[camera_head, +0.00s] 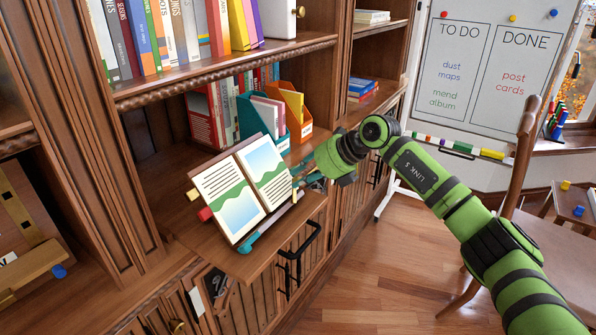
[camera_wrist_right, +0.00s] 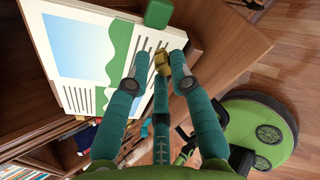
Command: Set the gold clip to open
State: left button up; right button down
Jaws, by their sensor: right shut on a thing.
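An open book (camera_head: 243,188) with text and blue-green pictures leans tilted on a stand on the pulled-out wooden shelf. My right gripper (camera_head: 300,180) reaches the book's right edge from the right. In the right wrist view its teal fingers (camera_wrist_right: 162,66) are shut on the small gold clip (camera_wrist_right: 161,61) at the page edge. The clip is partly hidden by the fingers; whether it stands open or closed is hard to tell. Another gold piece (camera_head: 193,194) shows at the book's left edge. My left gripper is not in view.
A teal-ended rod (camera_head: 272,226) lies along the book's lower edge. Teal (camera_head: 262,115) and orange (camera_head: 295,110) file holders stand behind the book. A black handle (camera_head: 298,255) sticks out below the shelf. A chair (camera_head: 520,160) stands at right; open floor lies between.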

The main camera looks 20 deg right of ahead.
aim_at(317, 202)
jog(key=shift+w+d+f+m+p, duration=0.1)
jog(key=shift+d+m+p, duration=0.5)
jog(key=shift+m, duration=0.4)
jog(key=shift+d+f+m, duration=0.1)
jog(key=shift+d+m, duration=0.15)
jog(key=shift+m, duration=0.25)
jog(key=m+p, duration=0.1)
jog(key=d+f+m+p, duration=0.1)
jog(key=m+y+p, duration=0.1)
jog(key=m, duration=0.1)
jog(key=shift+d+f+p, duration=0.2)
jog(key=shift+f+p, duration=0.05)
jog(key=shift+p, duration=0.1)
pick_arm(q)
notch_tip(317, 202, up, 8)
jog(key=p, duration=0.2)
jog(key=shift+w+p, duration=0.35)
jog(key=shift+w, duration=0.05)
pick_arm(e)
jog(key=shift+s+d+f+m+y, duration=0.2)
jog(key=shift+f+m, duration=0.25)
jog(key=shift+m, duration=0.35)
jog(key=shift+s+d+f+m+y, duration=0.1)
jog(key=shift+s+f+m, duration=0.25)
jog(key=shift+m, duration=0.45)
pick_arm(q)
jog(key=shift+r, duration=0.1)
pick_arm(e)
jog(key=shift+a+f, duration=0.1)
jog(key=shift+f, duration=0.15)
